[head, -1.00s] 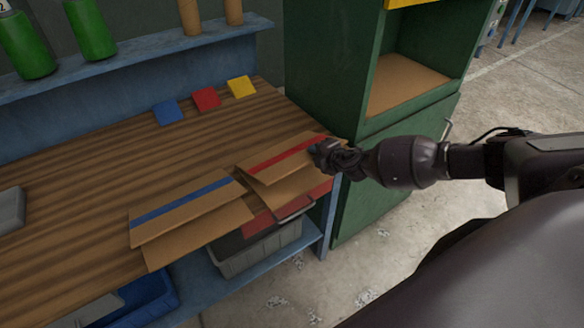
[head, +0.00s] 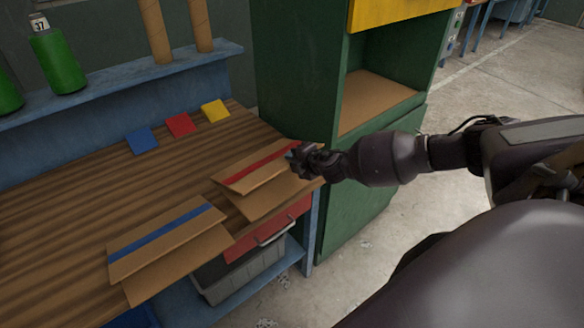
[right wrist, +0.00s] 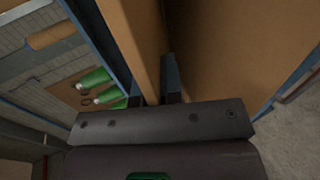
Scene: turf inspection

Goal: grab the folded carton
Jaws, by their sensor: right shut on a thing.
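A folded carton with a red stripe (head: 262,170) is at the right end of the wooden workbench, near its front edge. My right gripper (head: 300,160) is shut on the right end of this carton. In the right wrist view its brown cardboard (right wrist: 220,50) fills much of the picture at the fingers. A second folded carton with a blue stripe (head: 165,240) lies to the left on the bench, overhanging the front edge. Whether the held carton touches the bench is hard to tell. My left gripper is not in view.
Blue, red and yellow squares (head: 180,125) lie at the back of the bench (head: 60,215). A shelf above holds green bottles (head: 60,60) and cardboard tubes. A green cabinet (head: 300,75) stands right of the bench. A red drawer (head: 250,245) and grey bin (head: 240,275) are below.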

